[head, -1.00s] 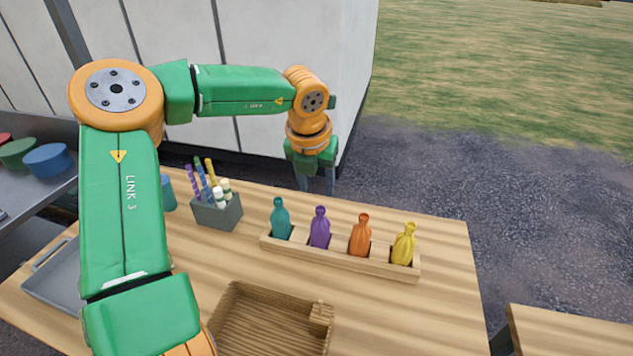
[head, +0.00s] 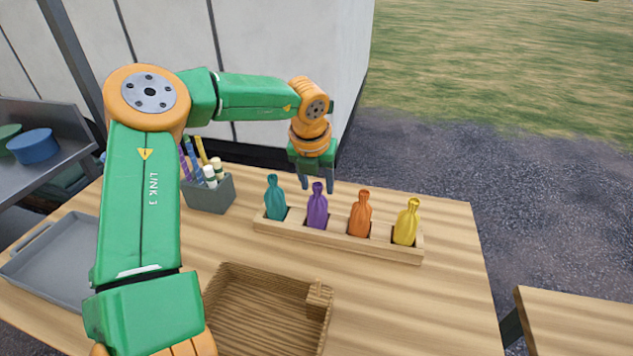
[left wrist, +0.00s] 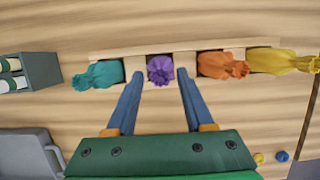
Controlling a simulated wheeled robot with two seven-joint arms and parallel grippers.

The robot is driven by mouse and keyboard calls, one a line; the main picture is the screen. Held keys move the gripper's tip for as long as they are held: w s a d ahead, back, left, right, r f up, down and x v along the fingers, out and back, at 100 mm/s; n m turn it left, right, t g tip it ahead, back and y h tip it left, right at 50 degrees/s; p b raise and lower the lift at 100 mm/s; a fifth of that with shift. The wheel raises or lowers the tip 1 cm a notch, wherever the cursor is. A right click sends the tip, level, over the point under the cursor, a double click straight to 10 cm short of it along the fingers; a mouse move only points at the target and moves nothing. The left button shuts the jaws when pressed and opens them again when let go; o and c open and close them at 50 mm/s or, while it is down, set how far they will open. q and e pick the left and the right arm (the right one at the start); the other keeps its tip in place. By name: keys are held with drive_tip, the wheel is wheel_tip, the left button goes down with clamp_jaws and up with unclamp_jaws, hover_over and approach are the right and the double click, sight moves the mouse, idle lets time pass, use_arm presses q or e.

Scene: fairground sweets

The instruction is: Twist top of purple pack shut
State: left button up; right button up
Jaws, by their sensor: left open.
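The purple pack (head: 317,212) stands upright in a slot of the light wooden rack (head: 340,243), between the teal pack (head: 274,200) and the orange pack (head: 360,215). Its narrow gathered top points up. My left gripper (head: 319,187) points down at the purple pack's top. In the left wrist view the open fingers (left wrist: 155,74) lie to either side of the purple pack (left wrist: 160,70), with a gap on each side. Nothing is held. The exact height of the fingertips against the top is hard to tell. My right gripper is out of view.
A yellow pack (head: 407,222) stands at the rack's right end. A grey holder (head: 209,194) with striped sticks is left of the rack. A brown wooden tray (head: 262,275) lies in front, a grey tray (head: 50,262) at left. The table's right part is clear.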

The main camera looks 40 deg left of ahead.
use_arm(q)
drive_tip(key=c, duration=0.8)
drive_tip(key=m, duration=0.1)
drive_tip(key=m+h+p, duration=0.1)
drive_tip(key=m, duration=0.1)
drive_tip(key=shift+r, duration=0.25)
drive_tip(key=m+h+p, duration=0.1)
drive_tip(key=m+p, duration=0.1)
drive_tip(key=m, duration=0.3)
drive_tip(key=shift+s+a, duration=0.1)
drive_tip(key=shift+f+m+h, duration=0.1)
drive_tip(key=shift+m+h, duration=0.3)
drive_tip(key=shift+m, duration=0.5)
drive_tip(key=m+h, duration=0.1)
drive_tip(key=m, duration=0.3)
drive_tip(key=shift+f, duration=0.2)
drive_tip(key=m+g, duration=0.1)
drive_tip(key=m, duration=0.1)
drive_tip(key=shift+m+h, duration=0.3)
drive_tip(key=o, duration=0.7)
drive_tip(key=shift+o, duration=0.5)
drive_tip(key=shift+d, duration=0.2)
